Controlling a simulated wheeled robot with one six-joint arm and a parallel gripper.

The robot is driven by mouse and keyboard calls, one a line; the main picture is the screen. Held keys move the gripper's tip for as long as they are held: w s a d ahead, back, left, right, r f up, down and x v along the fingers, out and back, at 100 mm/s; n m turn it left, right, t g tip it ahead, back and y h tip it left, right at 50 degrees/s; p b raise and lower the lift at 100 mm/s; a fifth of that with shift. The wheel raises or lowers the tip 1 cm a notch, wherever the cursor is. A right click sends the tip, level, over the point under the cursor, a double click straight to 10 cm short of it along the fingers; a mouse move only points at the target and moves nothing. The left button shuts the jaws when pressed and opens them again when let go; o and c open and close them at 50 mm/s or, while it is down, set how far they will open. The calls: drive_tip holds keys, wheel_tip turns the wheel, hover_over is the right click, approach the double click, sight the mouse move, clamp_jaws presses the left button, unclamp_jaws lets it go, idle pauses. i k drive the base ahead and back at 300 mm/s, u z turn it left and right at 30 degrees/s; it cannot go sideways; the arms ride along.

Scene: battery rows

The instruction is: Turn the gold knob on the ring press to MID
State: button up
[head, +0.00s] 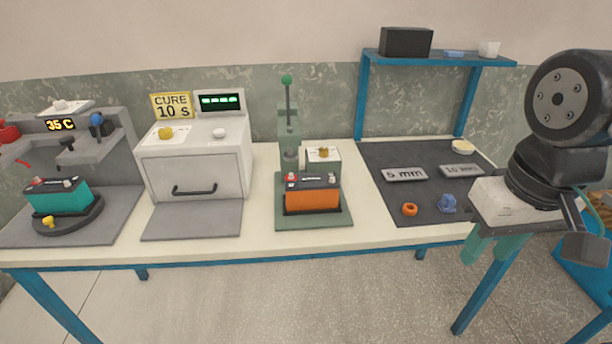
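The ring press (289,130) stands mid-table, a green column with a lever topped by a green ball. Beside its column is a pale box with a gold knob (323,152) on top. The knob's marks are too small to read, so I cannot tell its setting. An orange battery (312,195) with a dark top sits on the press's green base, in front of the box. My gripper (487,250) hangs at the right, past the table's front right edge, well away from the knob. Its green fingers point down, apart, with nothing visible between them.
A white oven (195,165) with a yellow knob and handle stands left of the press. Further left is a grey station (95,150) with a teal battery. A dark mat (385,160) at right holds two labelled plates and small parts. A blue shelf (440,58) rises behind.

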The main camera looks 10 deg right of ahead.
sight(323, 151)
drive_tip(key=z, duration=0.3)
drive_tip(key=i, duration=1)
drive_tip(key=u, duration=0.7)
